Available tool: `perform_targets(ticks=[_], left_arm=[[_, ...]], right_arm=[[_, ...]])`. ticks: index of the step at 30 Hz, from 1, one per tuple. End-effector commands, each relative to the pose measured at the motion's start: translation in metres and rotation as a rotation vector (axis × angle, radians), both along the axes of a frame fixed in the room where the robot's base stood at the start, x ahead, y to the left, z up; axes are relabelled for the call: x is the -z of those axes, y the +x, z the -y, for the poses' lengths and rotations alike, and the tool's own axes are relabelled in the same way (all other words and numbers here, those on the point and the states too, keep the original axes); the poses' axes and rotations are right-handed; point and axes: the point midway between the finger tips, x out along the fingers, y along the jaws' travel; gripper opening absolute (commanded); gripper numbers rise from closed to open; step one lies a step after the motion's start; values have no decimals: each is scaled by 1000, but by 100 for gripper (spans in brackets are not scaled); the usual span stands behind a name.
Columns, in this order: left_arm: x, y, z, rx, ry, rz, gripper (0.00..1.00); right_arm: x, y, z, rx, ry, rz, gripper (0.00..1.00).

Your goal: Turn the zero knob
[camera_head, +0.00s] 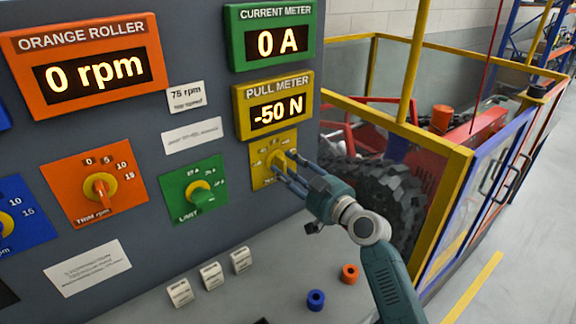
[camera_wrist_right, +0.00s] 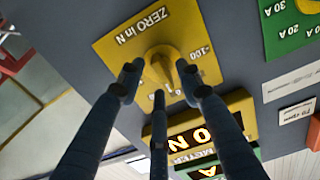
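The zero knob (camera_wrist_right: 162,66) is a yellow knob with a pointer, on a yellow plate (camera_wrist_right: 110,48) marked "ZERO in N" in the right wrist view. In the head view this plate (camera_head: 258,176) sits under the yellow pull meter (camera_head: 274,105), which reads -50 N. My right gripper (camera_head: 284,169) reaches the knob from the right. In the wrist view its three fingers (camera_wrist_right: 166,85) are spread, with their tips around the knob's near side; I cannot tell whether any tip touches. The fingers partly cover the knob in the head view. My left gripper is not in view.
The green current meter (camera_head: 273,37) reads 0 A. A yellow-framed fence (camera_head: 440,150) stands right.

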Motion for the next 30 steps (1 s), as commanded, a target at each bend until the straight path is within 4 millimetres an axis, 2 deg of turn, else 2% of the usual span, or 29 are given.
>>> perform_targets(ticks=[3, 9, 15, 30], left_arm=[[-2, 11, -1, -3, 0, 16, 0], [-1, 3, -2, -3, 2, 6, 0], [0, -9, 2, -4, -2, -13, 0], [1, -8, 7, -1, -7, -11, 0]], right_arm=[[0, 3, -2, -1, -1, -1, 35], [1, 3, -2, 0, -1, -1, 35], [0, 2, -2, 0, -1, -1, 0], [1, 2, -2, 0, 78, -57, 0]])
